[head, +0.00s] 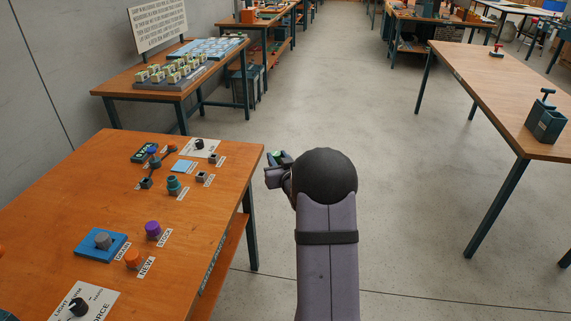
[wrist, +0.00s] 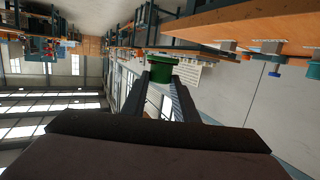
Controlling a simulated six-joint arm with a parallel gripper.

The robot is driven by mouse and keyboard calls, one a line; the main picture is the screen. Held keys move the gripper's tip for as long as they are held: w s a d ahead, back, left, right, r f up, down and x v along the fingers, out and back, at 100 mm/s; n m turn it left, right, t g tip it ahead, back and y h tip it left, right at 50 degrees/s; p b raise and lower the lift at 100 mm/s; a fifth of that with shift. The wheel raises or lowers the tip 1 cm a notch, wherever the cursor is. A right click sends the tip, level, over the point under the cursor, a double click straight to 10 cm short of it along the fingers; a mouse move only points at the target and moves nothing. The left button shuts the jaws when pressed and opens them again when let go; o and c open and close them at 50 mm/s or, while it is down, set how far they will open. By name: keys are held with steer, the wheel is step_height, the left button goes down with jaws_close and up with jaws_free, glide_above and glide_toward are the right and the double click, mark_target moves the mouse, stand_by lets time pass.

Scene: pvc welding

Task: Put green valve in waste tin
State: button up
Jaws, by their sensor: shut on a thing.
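My gripper (head: 279,163) is shut on the green valve (head: 277,155), just right of the orange-brown bench's far right corner in the head view. In the wrist view the valve (wrist: 162,69) sits between the two dark fingertips. My arm link hides part of the gripper in the head view. I cannot make out a thing that is clearly the waste tin; a dark open-topped box (head: 545,124) with a T-shaped handle stands on the right table.
The near-left bench (head: 60,215) bears a blue block with a grey cap (head: 103,240), an orange cap (head: 133,259), a purple cap (head: 153,230), a teal fitting (head: 173,185) and labels. The right table (head: 490,90) is mostly bare. The floor between is clear.

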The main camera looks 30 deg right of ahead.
steer(key=w+a+n+y+p, duration=0.15)
steer(key=a+n+y, duration=0.35)
steer(key=a, duration=1.1)
steer(key=w+a+n+y+p, duration=0.1)
steer(key=a+n+y+p, duration=0.35)
steer(key=a, duration=1.25)
steer(key=s+a+n+g+y, duration=0.25)
steer(key=s+a+y, duration=0.2)
steer(key=a, duration=0.55)
steer(key=s+a+n+g+y, duration=0.25)
steer(key=s+a, duration=0.35)
steer(key=a, duration=0.4)
steer(key=s+a+n+g+y+p, duration=0.1)
steer(key=s+a+n+g+p, duration=0.1)
steer(key=s+a, duration=0.4)
steer(key=s+a+r+n+g+y+p, duration=0.1)
steer(key=s+a+n+g, duration=0.3)
steer(key=s, duration=0.8)
steer(key=s+a+n+g+y+p, duration=0.2)
steer(key=s+a+g, duration=0.4)
steer(key=s, duration=0.3)
steer(key=shift+s+a+r+n+g+p, duration=0.15)
steer(key=shift+a+r+n+g+p, duration=0.25)
steer(key=shift+a, duration=0.45)
steer(key=shift+t, duration=0.3)
steer(key=shift+f+b, duration=2.2)
steer(key=shift+f, duration=0.35)
